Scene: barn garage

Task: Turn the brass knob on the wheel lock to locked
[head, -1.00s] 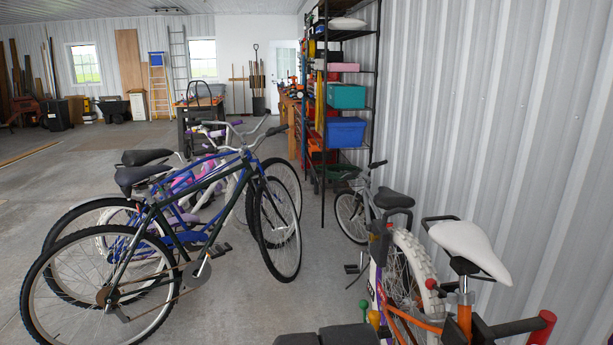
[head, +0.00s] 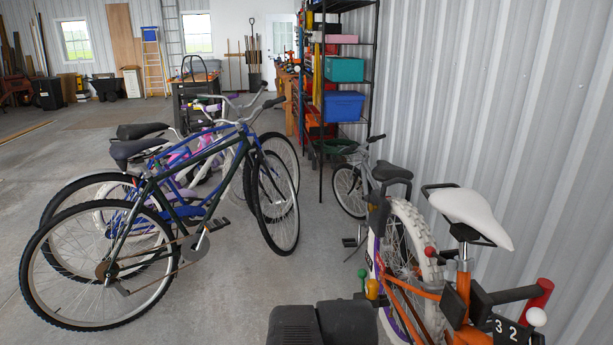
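A small yellow, brass-looking knob (head: 372,290) shows at the left side of the white-tyred front wheel (head: 408,245) of the orange bike, low in the right half of the head view. A green ball knob (head: 362,273) sits just above it, and a red ball knob (head: 429,251) is to the right by the tyre. I cannot make out the lock's body or the knob's setting. Dark blocky parts of my arm show at the bottom edge, left of the brass-looking knob. My gripper's fingers are not visible.
The orange bike's white saddle (head: 470,215), red grip (head: 540,297) and number plate (head: 508,330) crowd the right, near the metal wall. A grey bike (head: 352,190) stands behind. Several bikes stand at the left. Bare concrete floor (head: 270,275) lies between.

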